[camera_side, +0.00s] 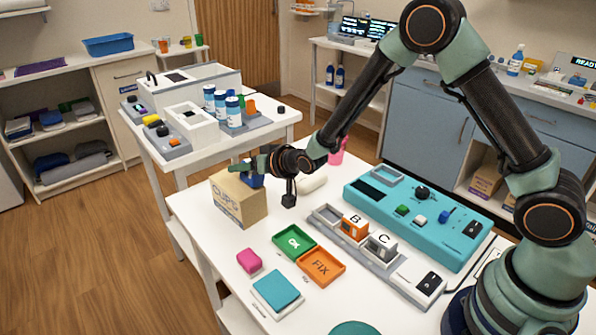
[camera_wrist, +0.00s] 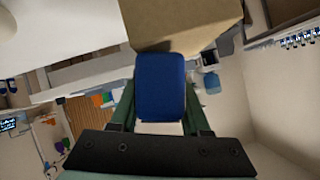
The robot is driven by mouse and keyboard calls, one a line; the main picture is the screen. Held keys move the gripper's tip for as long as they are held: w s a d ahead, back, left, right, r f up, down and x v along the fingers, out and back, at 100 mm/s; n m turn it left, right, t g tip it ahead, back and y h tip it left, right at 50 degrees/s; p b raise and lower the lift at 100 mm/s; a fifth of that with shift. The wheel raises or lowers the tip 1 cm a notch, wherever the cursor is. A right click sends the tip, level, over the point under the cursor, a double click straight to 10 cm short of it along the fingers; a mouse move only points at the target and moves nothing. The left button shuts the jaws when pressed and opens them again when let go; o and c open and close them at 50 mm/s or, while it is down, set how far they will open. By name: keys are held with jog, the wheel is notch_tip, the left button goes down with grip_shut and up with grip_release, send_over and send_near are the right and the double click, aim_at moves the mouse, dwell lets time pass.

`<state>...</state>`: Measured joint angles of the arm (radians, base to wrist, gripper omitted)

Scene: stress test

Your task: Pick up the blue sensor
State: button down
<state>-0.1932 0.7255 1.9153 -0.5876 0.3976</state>
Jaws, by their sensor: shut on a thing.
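The blue sensor (camera_wrist: 160,88) is a rounded blue block between the two green fingers of my gripper (camera_wrist: 159,112) in the wrist view. In the side view my gripper (camera_side: 248,172) is shut on the blue sensor (camera_side: 254,182), at the top of a cardboard box (camera_side: 240,205). The sensor is partly hidden there by the gripper. I cannot tell whether it touches the box. The box also shows at the top of the wrist view (camera_wrist: 180,22).
Free table lies around the pink block.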

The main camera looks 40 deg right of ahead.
aim_at(228, 178)
notch_tip(228, 178, up, 19)
jog(key=w+a+n, duration=0.3)
jog(key=n, duration=0.1)
jog(key=shift+y, duration=0.3)
jog(key=f, duration=1.9)
jog(key=shift+a, duration=0.25)
jog(key=shift+f, duration=0.15)
jog(key=shift+c, duration=1.9)
grip_release()
